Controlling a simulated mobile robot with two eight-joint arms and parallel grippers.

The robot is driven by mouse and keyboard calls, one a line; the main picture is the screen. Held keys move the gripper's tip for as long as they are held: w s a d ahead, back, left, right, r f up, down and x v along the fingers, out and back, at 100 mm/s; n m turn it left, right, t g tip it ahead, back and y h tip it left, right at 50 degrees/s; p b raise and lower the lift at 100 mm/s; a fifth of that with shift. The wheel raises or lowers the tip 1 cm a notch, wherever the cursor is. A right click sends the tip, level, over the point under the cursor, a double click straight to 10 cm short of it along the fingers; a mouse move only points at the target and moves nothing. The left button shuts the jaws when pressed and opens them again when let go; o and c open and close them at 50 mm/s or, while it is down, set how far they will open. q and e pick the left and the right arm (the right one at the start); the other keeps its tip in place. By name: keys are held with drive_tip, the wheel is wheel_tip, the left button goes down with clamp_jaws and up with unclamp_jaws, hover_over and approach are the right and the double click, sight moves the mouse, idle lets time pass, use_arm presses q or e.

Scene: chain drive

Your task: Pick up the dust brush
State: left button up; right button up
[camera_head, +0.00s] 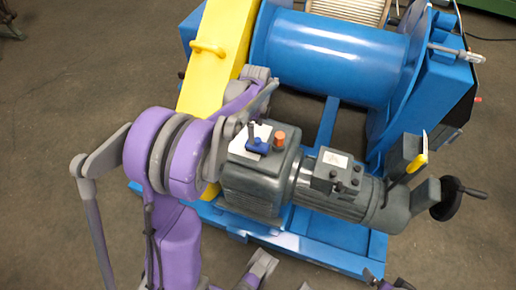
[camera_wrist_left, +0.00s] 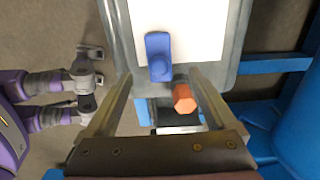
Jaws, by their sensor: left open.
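A small blue object with a dark upright part, which looks like the dust brush (camera_head: 257,146), lies on top of the grey gearbox (camera_head: 250,181). My left gripper (camera_wrist_left: 160,77) is open and above the gearbox. In the left wrist view the blue object shows between the fingers' far ends, apart from them. It is not held. Part of my right arm shows at the left edge of that view; its jaw state is unclear.
An orange hexagonal knob (camera_wrist_left: 184,98) sits close beside the blue object. A grey motor (camera_head: 335,187) extends right of the gearbox, with a yellow-handled item (camera_head: 417,162) near its end. A blue drum (camera_head: 330,60) and a yellow guard (camera_head: 213,55) stand behind.

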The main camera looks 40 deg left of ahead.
sight(257, 145)
use_arm(q)
wheel_tip(257, 145, down, 4)
drive_tip(key=shift+f+b, duration=0.1)
drive_tip(key=shift+b, duration=0.25)
drive_tip(key=f, duration=0.1)
drive_tip(key=f+b, duration=0.1)
drive_tip(key=f, duration=0.3)
drive_tip(key=shift+d, duration=0.25)
drive_tip(key=shift+r, duration=0.1)
drive_tip(key=shift+c, duration=0.3)
clamp_jaws()
